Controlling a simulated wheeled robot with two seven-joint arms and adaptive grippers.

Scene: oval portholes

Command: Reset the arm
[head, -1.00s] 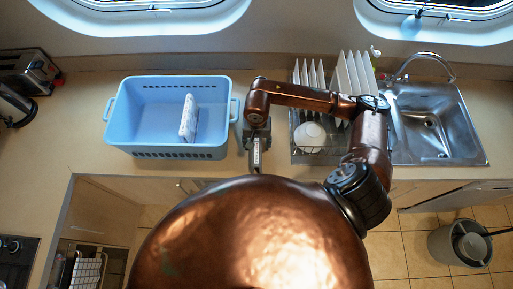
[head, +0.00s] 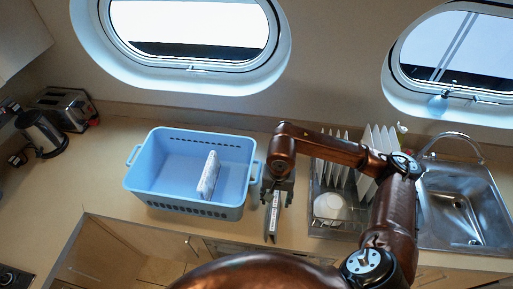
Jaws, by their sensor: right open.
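My right arm comes in from the lower right, bends over the dish rack and ends in my right gripper (head: 271,222). The right gripper points down just right of the blue basket (head: 140,186), over the counter's front part. It is open, with nothing seen in it. The blue basket stands on the counter and holds a white, plate-like item (head: 208,176) standing on edge. My left arm and left gripper are not in view.
A dish rack (head: 318,228) with upright white plates (head: 372,160) and a white bowl (head: 329,206) stands right of the gripper, partly behind my arm. A steel sink (head: 462,205) is farther right. A kettle (head: 41,132) and toaster (head: 68,108) stand at left.

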